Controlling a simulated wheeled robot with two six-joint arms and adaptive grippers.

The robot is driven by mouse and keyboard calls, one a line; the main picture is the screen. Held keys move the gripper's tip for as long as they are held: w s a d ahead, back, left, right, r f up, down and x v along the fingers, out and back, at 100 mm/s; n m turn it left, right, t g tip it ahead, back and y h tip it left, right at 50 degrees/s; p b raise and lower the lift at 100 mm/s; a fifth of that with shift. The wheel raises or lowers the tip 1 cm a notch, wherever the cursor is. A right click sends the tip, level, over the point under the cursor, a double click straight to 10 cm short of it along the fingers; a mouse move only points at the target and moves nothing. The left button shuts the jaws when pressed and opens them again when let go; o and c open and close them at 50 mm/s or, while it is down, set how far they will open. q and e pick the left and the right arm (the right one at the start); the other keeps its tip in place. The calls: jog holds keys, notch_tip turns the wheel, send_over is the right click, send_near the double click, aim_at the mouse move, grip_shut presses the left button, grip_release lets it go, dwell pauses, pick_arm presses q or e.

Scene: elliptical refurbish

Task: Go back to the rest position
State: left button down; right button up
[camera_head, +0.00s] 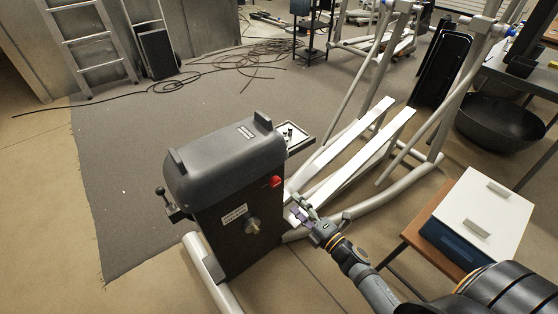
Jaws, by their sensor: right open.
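My right gripper (302,212) reaches in from the lower right and hangs just right of the elliptical machine's dark housing (220,165). Its fingers are apart and I see nothing held between them. The housing carries a red knob (275,181), a white label (233,215), a round metal hub (252,226) and a small lever with a black ball (160,191). My left gripper does not show.
White pedal rails (345,150) run back from the housing. A white-lidded box (477,218) sits on a wooden stool at right. A black bowl (500,125) stands behind it. Loose cables (255,55) cross the grey carpet (120,150), which is mostly clear. A ladder (90,40) leans at back left.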

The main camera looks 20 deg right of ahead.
jog(key=s+d+f+m+g+h, duration=0.2)
jog(key=d+f+m, duration=0.15)
jog(key=f, duration=0.35)
jog(key=s+d+f+m+g+h, duration=0.2)
jog(key=f+m, duration=0.3)
jog(key=f, duration=0.3)
jog(key=s+d+f+m+g+h, duration=0.2)
jog(key=s+d+f+m+h, duration=0.15)
jog(key=f, duration=0.35)
jog(key=s+f+m+g, duration=0.6)
jog(key=s+f, duration=0.5)
jog(key=f, duration=0.2)
jog(key=s+a+f+m+g, duration=0.2)
jog(key=s+f+m+g, duration=0.25)
jog(key=s, duration=0.75)
pick_arm(q)
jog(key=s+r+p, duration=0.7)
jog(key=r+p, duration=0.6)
jog(key=p, duration=0.4)
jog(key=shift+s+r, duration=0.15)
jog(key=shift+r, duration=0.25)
pick_arm(e)
jog(key=s+r, duration=0.6)
jog(key=r, duration=0.7)
jog(key=shift+s+d+r+n+t, duration=0.15)
jog(key=shift+d+r+n+t, duration=0.1)
jog(key=shift+n+t, duration=0.1)
